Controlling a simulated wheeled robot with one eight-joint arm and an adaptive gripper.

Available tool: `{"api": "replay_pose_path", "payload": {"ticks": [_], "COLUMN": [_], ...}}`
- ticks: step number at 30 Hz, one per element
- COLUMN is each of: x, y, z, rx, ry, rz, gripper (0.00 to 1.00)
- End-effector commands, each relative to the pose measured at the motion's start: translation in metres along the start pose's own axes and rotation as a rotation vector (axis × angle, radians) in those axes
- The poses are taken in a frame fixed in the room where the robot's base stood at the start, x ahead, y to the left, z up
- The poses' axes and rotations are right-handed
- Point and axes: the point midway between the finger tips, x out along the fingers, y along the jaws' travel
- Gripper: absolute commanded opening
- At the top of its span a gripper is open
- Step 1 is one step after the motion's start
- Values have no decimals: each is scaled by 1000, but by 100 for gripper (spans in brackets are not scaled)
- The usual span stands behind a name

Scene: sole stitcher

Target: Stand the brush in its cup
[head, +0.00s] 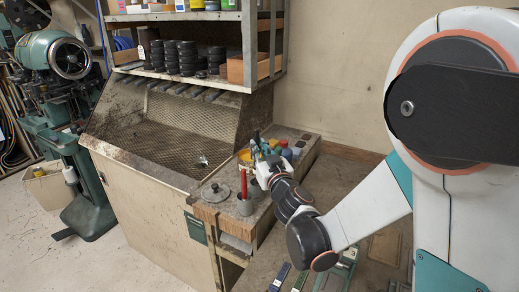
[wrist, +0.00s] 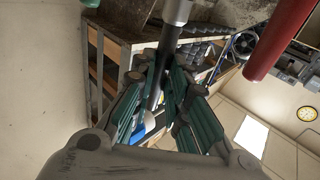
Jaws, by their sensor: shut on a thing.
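My gripper (head: 257,149) is over the bench block beside the mesh-backed hood. In the wrist view its green-padded fingers (wrist: 160,78) are closed around the brush (wrist: 172,36), a dark handle with a silvery collar at the picture's top. That view is upside down, so the collar end points downward. In the head view I cannot clearly pick out the brush by the gripper.
A red cylinder (head: 266,173) stands close to the gripper and shows large in the wrist view (wrist: 283,38). A round metal lid (head: 214,192) lies left of the cup. Several coloured bottles (head: 286,152) stand behind. Tools lie on the lower bench in front.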

Motion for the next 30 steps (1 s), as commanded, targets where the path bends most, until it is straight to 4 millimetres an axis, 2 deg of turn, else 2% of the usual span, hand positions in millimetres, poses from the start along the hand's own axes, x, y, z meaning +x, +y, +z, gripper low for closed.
{"api": "replay_pose_path", "payload": {"ticks": [30], "x": [-2], "y": [0], "z": [66], "rx": [0], "ry": [0], "rz": [0], "gripper": [0]}}
